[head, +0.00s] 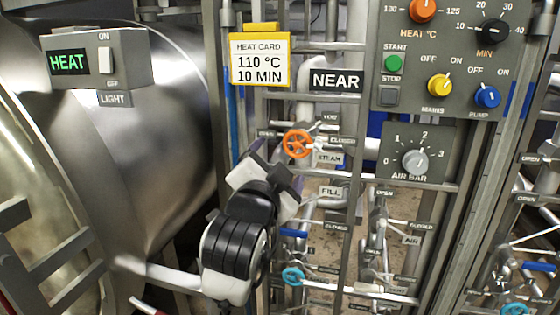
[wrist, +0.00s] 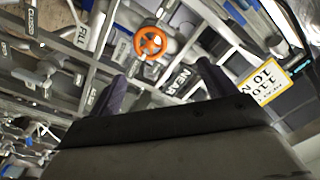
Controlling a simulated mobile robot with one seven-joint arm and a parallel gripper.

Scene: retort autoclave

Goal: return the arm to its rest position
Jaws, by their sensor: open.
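My arm reaches up from the lower middle of the head view, and my gripper (head: 279,168) is in front of the valve rack. In the wrist view its two dark purple fingers stand well apart, and my gripper (wrist: 163,82) has nothing between them. The orange handwheel (head: 297,143) is just beyond the fingers in the head view. In the wrist view the orange handwheel (wrist: 150,43) lies beyond and above the gap, and the fingers look clear of it. Part of the rack is hidden behind my arm.
The steel autoclave vessel (head: 150,120) fills the left, with a HEAT box (head: 97,60) on it. The heat card (head: 260,62) hangs above my gripper.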

